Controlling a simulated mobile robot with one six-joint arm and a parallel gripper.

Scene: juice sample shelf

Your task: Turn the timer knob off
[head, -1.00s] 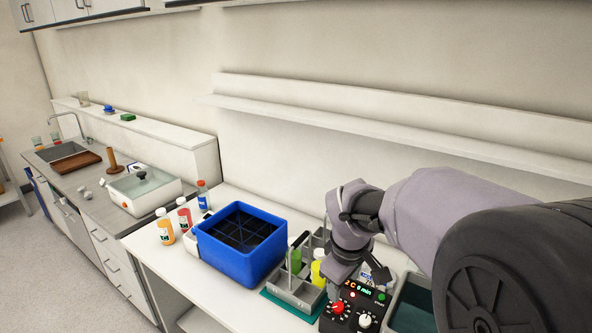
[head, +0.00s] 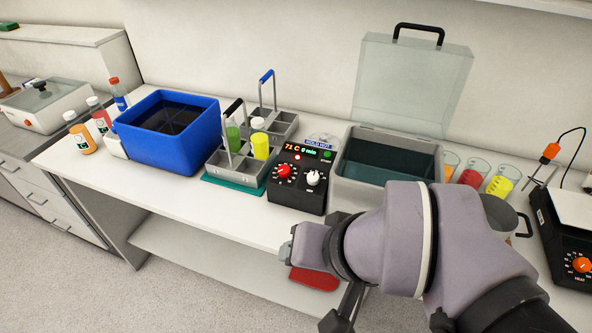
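The black control box (head: 297,197) stands at the front of the bench, with a red knob (head: 283,171) on the left and a white knob (head: 313,178) on the right. Its display (head: 299,149) seems to read 71 C and 0 min, so the white knob looks like the timer knob. My gripper (head: 290,247) is below and in front of the box in the picture, apart from both knobs.
A lidded water bath (head: 343,185) stands open right of the box. A grey bottle rack (head: 249,171) and blue crate (head: 190,154) are to the left. Beakers (head: 502,182) and a hotplate (head: 555,238) are at the right. A red item (head: 313,278) lies below the bench top.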

